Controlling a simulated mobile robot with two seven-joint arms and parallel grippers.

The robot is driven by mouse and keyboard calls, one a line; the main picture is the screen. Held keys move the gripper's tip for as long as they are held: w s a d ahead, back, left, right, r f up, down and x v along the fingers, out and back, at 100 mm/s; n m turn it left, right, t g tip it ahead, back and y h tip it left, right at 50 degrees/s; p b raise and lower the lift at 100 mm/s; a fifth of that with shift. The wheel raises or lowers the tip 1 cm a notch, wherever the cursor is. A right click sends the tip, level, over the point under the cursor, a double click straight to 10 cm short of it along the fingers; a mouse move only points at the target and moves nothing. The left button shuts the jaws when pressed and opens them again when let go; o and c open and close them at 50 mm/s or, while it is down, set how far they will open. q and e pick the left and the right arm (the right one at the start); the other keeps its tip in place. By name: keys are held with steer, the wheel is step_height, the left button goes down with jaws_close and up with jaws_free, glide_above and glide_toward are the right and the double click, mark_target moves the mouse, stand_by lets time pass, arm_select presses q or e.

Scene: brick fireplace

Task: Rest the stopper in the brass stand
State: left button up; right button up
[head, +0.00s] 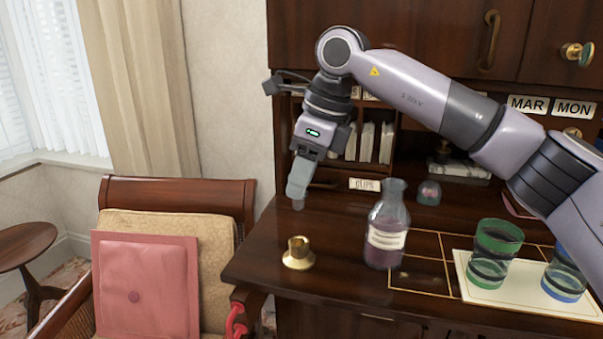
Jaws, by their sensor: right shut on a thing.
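The brass stand (298,262), a small cup on a round flared foot, stands upright near the left end of the wooden desk. My right gripper (299,188) points down above and slightly behind it, shut on the stopper (298,204). Only a small greyish end of the stopper shows below the fingertips; the rest is hidden by the fingers. The stopper is apart from the stand, with a clear gap between them. A glass bottle (387,225) with a pale label and dark purple liquid stands to the right of the stand. My left gripper is not in view.
A green-banded glass (494,252) and a blue-banded glass (564,277) stand on a cream mat (520,297) at the right. A small glass dome (429,193) sits behind the bottle. Desk pigeonholes rise at the back. A chair with a pink cushion (145,285) is at the left.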

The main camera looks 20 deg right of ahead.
mark_target(307, 193)
stand_by(0.3)
step_height(307, 193, down, 6)
steer(key=b, duration=0.3)
steer(key=shift+r, duration=0.2)
steer(key=shift+f, duration=0.15)
stand_by(1.8)
steer(key=shift+f+b, duration=0.9)
steer(key=shift+f, duration=0.65)
steer(key=o, duration=1)
steer(key=shift+c, duration=0.2)
steer(key=shift+r, duration=0.1)
